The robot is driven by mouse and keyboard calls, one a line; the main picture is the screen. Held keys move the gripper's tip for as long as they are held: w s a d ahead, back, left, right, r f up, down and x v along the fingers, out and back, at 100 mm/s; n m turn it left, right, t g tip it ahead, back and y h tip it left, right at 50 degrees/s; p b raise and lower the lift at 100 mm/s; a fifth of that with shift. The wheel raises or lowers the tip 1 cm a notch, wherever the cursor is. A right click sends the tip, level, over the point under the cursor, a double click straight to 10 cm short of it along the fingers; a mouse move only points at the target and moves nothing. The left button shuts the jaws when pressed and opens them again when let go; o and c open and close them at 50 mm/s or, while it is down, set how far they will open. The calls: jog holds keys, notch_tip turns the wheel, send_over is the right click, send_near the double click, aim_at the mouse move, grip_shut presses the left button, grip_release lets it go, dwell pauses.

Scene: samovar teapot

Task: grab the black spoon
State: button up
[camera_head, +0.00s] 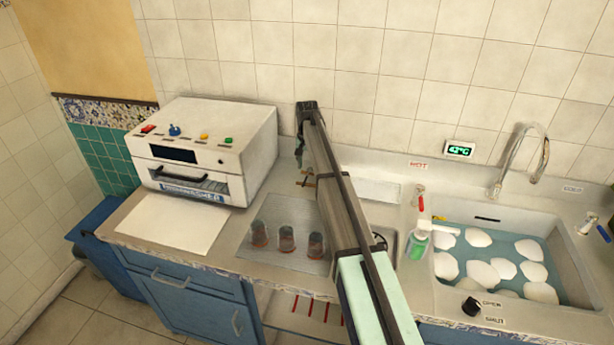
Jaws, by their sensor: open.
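My arm reaches across the counter from the lower right toward the back wall. My gripper (299,156) hangs at its far end, small and dark, above the back of the counter to the right of the white machine. It is open, and I see nothing held in it. I cannot make out a black spoon for certain. A small brown, crossed shape (308,179) lies on the counter below the gripper, too small to identify. A dark curved edge (381,241) shows beside my arm, mostly hidden by it. The arm hides part of the counter.
A white machine (205,150) with coloured knobs stands at left, a white sheet (173,223) before it. Several glasses stand on a grey mat (285,217). At right are a green bottle (419,240), a faucet (520,160) and a sink (575,255) holding white plates.

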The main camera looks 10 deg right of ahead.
aim_at(307, 175)
jog(key=shift+s+f+p, duration=0.1)
jog(key=shift+f+p, duration=0.65)
jog(key=shift+f, duration=1.25)
grip_shut()
jog(key=shift+r, duration=0.15)
